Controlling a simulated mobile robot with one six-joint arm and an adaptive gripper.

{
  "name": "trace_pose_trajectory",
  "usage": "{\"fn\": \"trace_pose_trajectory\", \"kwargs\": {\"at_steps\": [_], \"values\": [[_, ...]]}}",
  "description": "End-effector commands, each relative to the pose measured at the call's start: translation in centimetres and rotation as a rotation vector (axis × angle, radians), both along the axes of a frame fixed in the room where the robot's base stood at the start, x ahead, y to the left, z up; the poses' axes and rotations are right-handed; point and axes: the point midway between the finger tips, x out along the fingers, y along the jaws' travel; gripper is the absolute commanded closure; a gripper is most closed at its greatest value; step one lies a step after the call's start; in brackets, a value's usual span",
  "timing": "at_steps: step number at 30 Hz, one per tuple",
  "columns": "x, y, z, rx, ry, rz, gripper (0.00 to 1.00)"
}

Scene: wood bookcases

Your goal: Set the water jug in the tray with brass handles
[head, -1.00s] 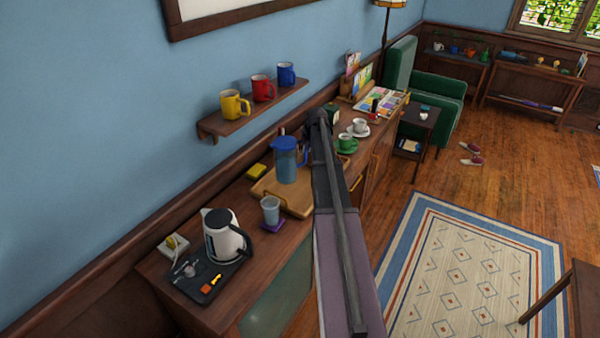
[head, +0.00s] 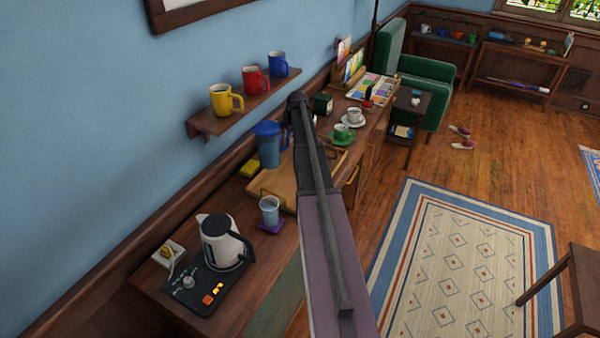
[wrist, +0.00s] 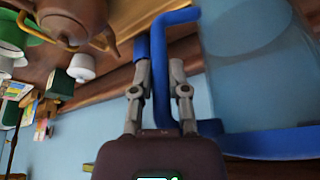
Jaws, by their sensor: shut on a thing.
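The water jug (head: 268,150), clear blue with a blue lid, stands upright over the wooden tray with brass handles (head: 276,187). Whether its base touches the tray or hangs just above it, I cannot tell. In the wrist view, which is upside down, the jug's clear body (wrist: 245,65) fills the right side. My gripper (wrist: 163,75) is shut on the jug's blue handle there. In the head view my own arm hides the gripper and part of the tray.
A blue cup (head: 269,209) on a purple coaster and a kettle (head: 222,243) stand in front of the tray. A yellow thing (head: 250,168) lies left of it. Green and white cups (head: 343,131) are beyond my arm. A shelf with mugs (head: 240,105) hangs on the wall.

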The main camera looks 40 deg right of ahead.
Motion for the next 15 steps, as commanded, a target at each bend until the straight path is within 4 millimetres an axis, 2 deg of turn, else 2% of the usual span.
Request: {"fn": "trace_pose_trajectory", "kwargs": {"at_steps": [9,15], "values": [[-0.3,-0.1,0.0,0.001,-0.001,-0.006,1.00],[-2.1,-0.5,0.1,0.001,-0.001,-0.048,1.00]]}}
